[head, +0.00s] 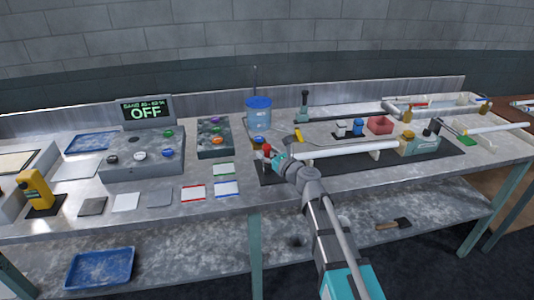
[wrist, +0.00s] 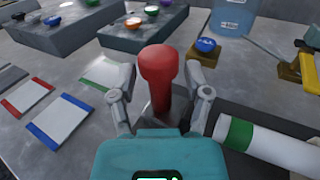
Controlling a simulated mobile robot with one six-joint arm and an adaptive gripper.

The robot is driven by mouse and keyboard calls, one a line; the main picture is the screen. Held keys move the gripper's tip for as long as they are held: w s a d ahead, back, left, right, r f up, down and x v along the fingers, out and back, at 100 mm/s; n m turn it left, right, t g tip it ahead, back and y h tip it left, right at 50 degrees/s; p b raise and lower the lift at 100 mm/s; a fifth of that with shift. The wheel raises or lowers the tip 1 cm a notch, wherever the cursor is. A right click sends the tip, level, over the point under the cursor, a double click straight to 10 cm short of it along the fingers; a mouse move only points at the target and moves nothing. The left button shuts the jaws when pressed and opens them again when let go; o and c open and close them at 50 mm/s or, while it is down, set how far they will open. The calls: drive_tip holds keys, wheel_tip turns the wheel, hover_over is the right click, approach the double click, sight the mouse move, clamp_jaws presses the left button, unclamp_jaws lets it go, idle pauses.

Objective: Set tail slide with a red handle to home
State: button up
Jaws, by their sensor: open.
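The red handle (wrist: 159,75) of the tail slide stands upright in the middle of the wrist view, between the two fingers of my gripper (wrist: 162,90). My gripper is open, with one finger on each side of the handle, and I cannot tell whether either finger touches it. In the head view the red handle (head: 266,148) shows just past my gripper (head: 274,159) at the left end of the dark mat. The slide's base and any home mark are mostly hidden by my gripper.
A white tube with a green band (wrist: 265,145) lies close on the right. Bordered cards (head: 227,188) lie to the left, beside a box with coloured buttons (head: 215,138). A display (head: 146,111) reads OFF.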

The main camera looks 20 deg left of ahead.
clamp_jaws()
